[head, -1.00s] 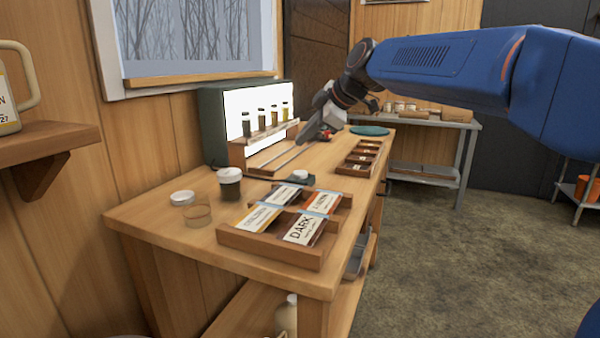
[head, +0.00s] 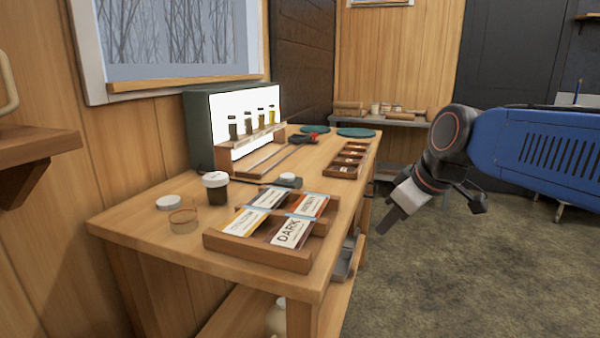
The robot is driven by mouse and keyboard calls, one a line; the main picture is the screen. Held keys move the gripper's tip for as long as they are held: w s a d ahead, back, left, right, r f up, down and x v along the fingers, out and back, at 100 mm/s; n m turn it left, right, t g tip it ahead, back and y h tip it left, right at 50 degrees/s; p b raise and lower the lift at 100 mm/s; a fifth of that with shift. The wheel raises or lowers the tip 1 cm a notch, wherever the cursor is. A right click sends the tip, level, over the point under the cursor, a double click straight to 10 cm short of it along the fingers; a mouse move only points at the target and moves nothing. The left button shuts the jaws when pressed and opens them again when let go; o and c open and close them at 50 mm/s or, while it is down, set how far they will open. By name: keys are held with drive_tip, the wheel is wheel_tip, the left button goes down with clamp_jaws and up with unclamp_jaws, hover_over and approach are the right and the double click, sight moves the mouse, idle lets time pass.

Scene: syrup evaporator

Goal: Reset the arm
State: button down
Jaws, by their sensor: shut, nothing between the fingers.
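My gripper (head: 386,228) hangs at the end of my blue arm, right of the wooden table (head: 150,222) and beyond its right edge. It points down and to the left, over the floor, apart from everything on the table. Its fingers are shut and nothing is held in them. My arm comes in from the right side of the view, and the wrist bends downward.
On the table are a label tray (head: 245,251), a dark jar with white lid (head: 216,188), a lit box (head: 197,128) with several vials, and a slotted wooden tray (head: 343,170). A grey-topped shelf (head: 405,121) stands behind. The floor (head: 450,285) at right is clear.

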drive_tip(key=s+d+f+m+h, duration=0.1)
drive_tip(key=s+d+f+m, duration=0.3)
drive_tip(key=s+f, duration=0.4)
drive_tip(key=s+d+f+m+h, duration=0.2)
drive_tip(key=s+d+f+m, duration=0.2)
drive_tip(key=s+d+f, duration=0.2)
drive_tip(key=s+f, duration=0.2)
drive_tip(key=s, duration=0.2)
drive_tip(key=shift+d+g, duration=0.25)
drive_tip(key=shift+g, duration=0.15)
